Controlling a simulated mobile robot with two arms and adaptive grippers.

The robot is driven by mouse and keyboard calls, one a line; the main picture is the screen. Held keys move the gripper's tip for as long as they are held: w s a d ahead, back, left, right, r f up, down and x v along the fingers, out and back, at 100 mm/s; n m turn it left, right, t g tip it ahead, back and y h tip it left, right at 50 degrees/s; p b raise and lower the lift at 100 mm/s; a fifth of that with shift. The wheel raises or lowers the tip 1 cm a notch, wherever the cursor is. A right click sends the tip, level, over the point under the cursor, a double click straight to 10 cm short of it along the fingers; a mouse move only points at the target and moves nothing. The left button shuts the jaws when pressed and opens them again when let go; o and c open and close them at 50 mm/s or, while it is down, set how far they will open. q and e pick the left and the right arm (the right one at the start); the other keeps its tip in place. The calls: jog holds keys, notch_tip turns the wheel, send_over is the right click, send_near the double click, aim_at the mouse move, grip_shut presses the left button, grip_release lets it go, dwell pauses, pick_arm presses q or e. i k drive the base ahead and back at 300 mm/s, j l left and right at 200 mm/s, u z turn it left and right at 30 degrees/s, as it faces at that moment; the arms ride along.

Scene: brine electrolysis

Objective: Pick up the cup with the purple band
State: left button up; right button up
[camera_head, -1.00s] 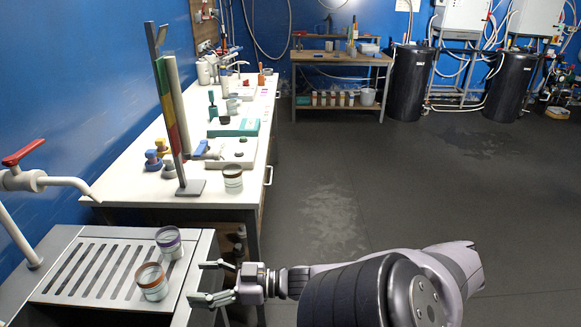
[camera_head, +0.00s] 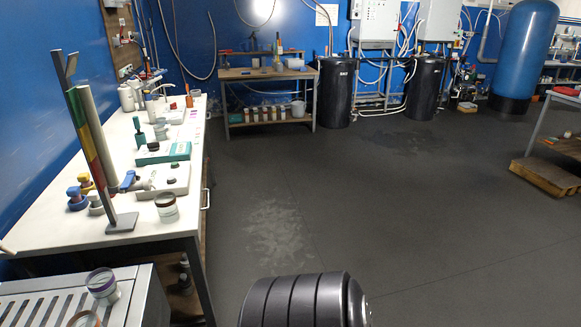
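The cup with the purple band (camera_head: 101,283) stands upright on the slatted metal drainboard at the lower left, near its right edge. A second cup with a reddish-brown band (camera_head: 85,320) is just in front of it, cut off by the bottom edge of the picture. Part of my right arm shows as a dark ribbed link at the bottom middle. Neither gripper is in the picture, so their states and what they hold cannot be seen.
The slatted drainboard (camera_head: 40,302) adjoins a long white workbench (camera_head: 60,236). A cup with a dark band (camera_head: 166,207) and a coloured upright stand (camera_head: 122,222) are on the bench. Open dark floor (camera_head: 360,220) lies to the right.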

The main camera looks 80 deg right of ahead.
aim_at(104, 287)
jog(key=z, duration=1.25)
